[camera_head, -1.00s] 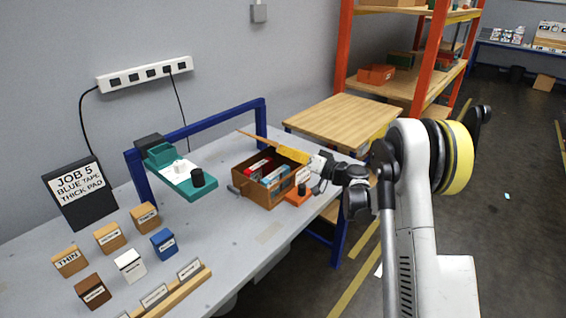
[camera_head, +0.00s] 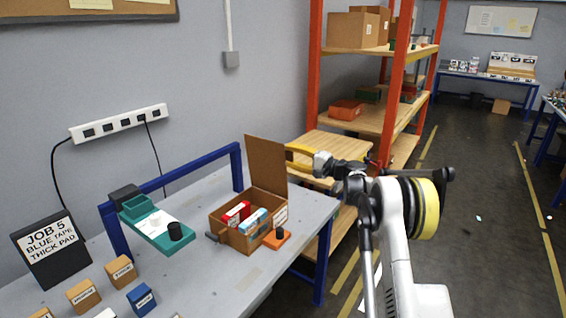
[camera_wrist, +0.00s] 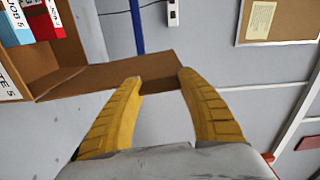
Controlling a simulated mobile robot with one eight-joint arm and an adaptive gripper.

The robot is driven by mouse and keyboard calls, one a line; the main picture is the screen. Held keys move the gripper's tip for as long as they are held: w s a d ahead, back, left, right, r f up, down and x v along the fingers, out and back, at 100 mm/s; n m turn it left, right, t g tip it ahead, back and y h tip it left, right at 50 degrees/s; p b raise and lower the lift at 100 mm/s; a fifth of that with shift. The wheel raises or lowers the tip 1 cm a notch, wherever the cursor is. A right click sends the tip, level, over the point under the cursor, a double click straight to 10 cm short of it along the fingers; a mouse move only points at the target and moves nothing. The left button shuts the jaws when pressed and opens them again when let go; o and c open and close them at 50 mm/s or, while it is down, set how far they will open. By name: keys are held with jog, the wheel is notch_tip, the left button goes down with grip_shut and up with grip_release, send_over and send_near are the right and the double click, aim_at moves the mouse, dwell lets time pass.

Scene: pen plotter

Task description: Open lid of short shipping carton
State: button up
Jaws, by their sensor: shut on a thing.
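The short shipping carton (camera_head: 236,234) is an open brown box on the grey bench, holding a red and white box and a blue and white box. Its brown lid (camera_head: 267,164) stands about upright from the carton, and its inside is exposed. My gripper (camera_head: 288,153) has yellow fingers at the lid's upper right edge. In the wrist view the gripper (camera_wrist: 160,79) is shut on the far edge of the lid (camera_wrist: 115,76), and the carton (camera_wrist: 55,64) shows at the upper left.
A teal tape dispenser (camera_head: 158,230) stands left of the carton. An orange-based black knob (camera_head: 278,238) sits at its front right. A blue frame (camera_head: 185,172) rises behind. Wooden-shelved orange racking (camera_head: 315,80) stands behind my arm. Small labelled blocks lie at front left.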

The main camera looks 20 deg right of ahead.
jog(key=shift+w+d+m, duration=0.4)
jog(key=shift+w+d, duration=0.05)
jog(key=shift+d, duration=0.2)
jog(key=shift+w+d+m, duration=0.4)
jog(key=shift+w+d, duration=0.05)
jog(key=shift+d, duration=0.15)
jog(key=o, duration=1.5)
jog(key=v, duration=1.2)
